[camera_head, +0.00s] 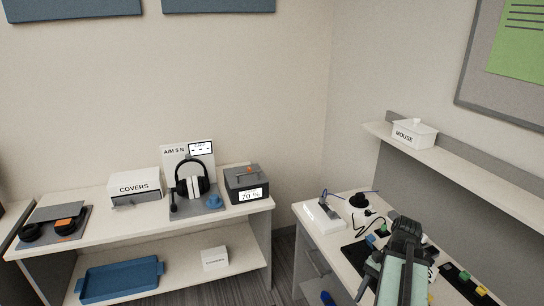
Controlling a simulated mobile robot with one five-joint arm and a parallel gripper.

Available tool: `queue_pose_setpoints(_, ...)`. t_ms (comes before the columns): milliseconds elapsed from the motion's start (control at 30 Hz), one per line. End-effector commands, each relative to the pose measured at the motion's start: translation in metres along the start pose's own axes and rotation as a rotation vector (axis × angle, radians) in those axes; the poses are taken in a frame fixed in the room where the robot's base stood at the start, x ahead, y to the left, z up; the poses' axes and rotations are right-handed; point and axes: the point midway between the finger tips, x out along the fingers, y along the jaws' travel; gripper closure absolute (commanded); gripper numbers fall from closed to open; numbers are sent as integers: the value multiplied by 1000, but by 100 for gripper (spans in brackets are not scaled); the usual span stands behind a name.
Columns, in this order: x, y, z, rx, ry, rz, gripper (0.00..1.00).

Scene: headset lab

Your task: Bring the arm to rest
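My arm, pale green with a dark gripper (407,228) at its end, rises from the lower right of the head view. The gripper is in front of the right-hand desk (331,245) and hides part of its top. I see it from behind, and its fingertips are not clear, so I cannot tell whether it is open or holds anything.
Small coloured blocks, a black cable (371,221) and a white box (323,217) lie around the gripper. A shelf with a MOUSE box (413,134) is above. A left bench holds a COVERS box (135,188), headset (191,182) and dark 70 % box (246,183).

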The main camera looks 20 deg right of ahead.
Motion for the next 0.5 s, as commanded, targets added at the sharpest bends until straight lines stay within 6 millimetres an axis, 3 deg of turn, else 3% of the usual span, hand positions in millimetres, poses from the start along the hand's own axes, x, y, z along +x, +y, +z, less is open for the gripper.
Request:
queue_pose_setpoints(33,10,-32,18,-74,7,42,49)
queue_pose_setpoints(200,49,-122,78,-337,66,163,49)
queue_pose_setpoints(300,75,-166,117,-512,115,222,49)
queue_pose_setpoints(500,121,-230,184,-854,227,296,49)
